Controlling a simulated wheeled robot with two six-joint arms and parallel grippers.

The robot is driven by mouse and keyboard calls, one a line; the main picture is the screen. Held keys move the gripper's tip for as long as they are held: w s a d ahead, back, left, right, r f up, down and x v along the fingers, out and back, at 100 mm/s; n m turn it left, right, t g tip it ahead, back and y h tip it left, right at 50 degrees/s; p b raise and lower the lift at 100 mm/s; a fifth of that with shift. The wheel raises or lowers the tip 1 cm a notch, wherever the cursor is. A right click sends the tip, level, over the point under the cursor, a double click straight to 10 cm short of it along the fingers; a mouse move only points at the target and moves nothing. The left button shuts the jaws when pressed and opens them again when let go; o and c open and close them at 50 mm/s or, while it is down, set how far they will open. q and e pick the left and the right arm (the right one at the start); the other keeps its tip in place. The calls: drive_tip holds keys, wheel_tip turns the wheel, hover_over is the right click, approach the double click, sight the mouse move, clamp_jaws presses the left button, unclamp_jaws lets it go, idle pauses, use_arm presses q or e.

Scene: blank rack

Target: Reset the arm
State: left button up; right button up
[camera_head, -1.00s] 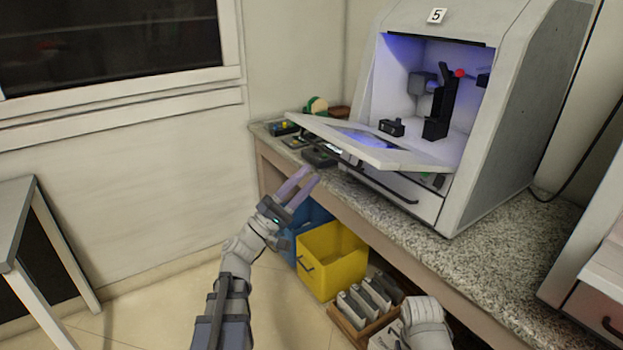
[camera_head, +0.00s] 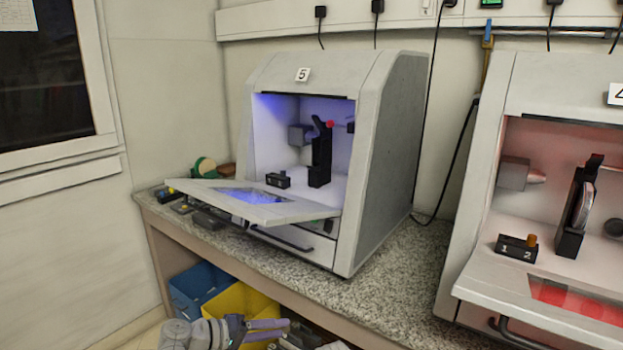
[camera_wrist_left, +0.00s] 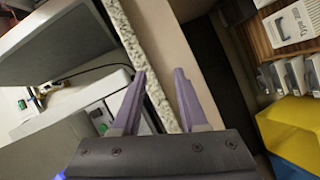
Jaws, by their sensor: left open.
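My left gripper (camera_head: 287,328) is low at the bottom of the head view, in front of the bench and beside the yellow bin. Its two purple fingers are spread with nothing between them. In the left wrist view the open fingers (camera_wrist_left: 160,75) show with the granite bench edge (camera_wrist_left: 136,40) behind them. My right gripper is not seen.
Cabinet 5 (camera_head: 388,130) stands on the granite bench (camera_head: 390,310), its front panel (camera_head: 210,193) lowered. A red-lit cabinet (camera_head: 490,160) stands to the right. Blue (camera_head: 195,290) and yellow (camera_head: 240,300) bins sit below the bench. Bench between cabinets is clear.

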use_arm(q)
drive_tip(key=s+f+m+g+y, duration=0.2)
drive_tip(key=s+f+g+y, duration=0.3)
drive_tip(key=f, duration=0.5)
drive_tip(key=s+a+f+m+g+y, duration=0.1)
drive_tip(key=s+a+f+y, duration=0.35)
drive_tip(key=a+y, duration=0.35)
drive_tip(key=s+d+m+g, duration=0.1)
drive_tip(key=s+d+m, duration=0.35)
drive_tip(key=d, duration=0.65)
wheel_tip(320, 180, up, 26)
drive_tip(key=p, duration=2.6)
drive_tip(key=shift+s+r+n+y, duration=0.15)
drive_tip(key=shift+s+n+y, duration=0.2)
drive_tip(key=shift+n, duration=0.1)
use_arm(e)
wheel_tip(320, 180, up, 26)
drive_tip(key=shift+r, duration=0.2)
